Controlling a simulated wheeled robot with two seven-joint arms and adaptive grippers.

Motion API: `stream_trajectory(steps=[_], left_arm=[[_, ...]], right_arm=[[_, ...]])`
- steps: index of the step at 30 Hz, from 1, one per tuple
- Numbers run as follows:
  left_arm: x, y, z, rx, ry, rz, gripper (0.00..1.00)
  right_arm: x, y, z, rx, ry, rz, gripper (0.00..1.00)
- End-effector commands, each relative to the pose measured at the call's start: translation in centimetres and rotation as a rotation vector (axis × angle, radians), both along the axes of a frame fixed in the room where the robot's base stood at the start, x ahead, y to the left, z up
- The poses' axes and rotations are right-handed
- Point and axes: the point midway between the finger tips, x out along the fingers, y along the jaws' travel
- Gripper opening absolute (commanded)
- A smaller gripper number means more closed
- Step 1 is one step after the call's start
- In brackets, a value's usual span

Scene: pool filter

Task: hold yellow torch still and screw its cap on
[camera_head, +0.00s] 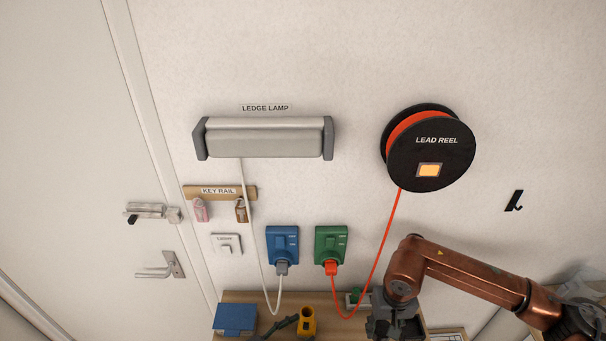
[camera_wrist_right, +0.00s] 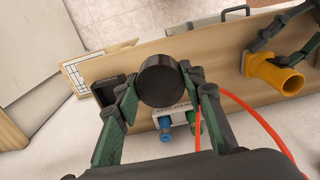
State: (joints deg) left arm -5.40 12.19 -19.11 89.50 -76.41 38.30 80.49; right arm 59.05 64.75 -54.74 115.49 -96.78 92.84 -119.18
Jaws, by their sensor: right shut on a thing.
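The yellow torch (camera_head: 307,322) stands on the wooden ledge at the bottom of the head view, its open mouth up. It also shows at the right of the right wrist view (camera_wrist_right: 272,75). My left gripper (camera_head: 288,326) has its dark fingers beside the torch; in the right wrist view the fingers (camera_wrist_right: 276,50) reach its far side, and I cannot tell whether they grip it. My right gripper (camera_wrist_right: 160,92) is shut on a round black cap (camera_wrist_right: 162,80), apart from the torch. In the head view the right gripper (camera_head: 388,328) is right of the torch; the cap is hidden there.
A red lead (camera_head: 385,240) hangs from the lead reel (camera_head: 430,145) to the green socket (camera_head: 330,245), looping near my right gripper. A white lead (camera_head: 262,270) loops to the blue socket (camera_head: 282,245). A blue box (camera_head: 235,318) sits at the ledge's left.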

Motion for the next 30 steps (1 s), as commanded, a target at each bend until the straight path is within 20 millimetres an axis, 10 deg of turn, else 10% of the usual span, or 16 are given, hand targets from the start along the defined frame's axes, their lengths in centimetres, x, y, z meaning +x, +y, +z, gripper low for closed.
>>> stream_trajectory(steps=[12, 30], left_arm=[[0.31, -0.39, -0.15, 0.001, 0.000, 0.001, 0.52], [0.30, -0.37, -0.14, 0.001, 0.000, 0.001, 0.11]], right_arm=[[-0.02, 0.00, 0.09, 0.000, 0.000, 0.000, 0.27], [-0.01, 0.00, 0.10, 0.000, 0.000, 0.000, 0.27]])
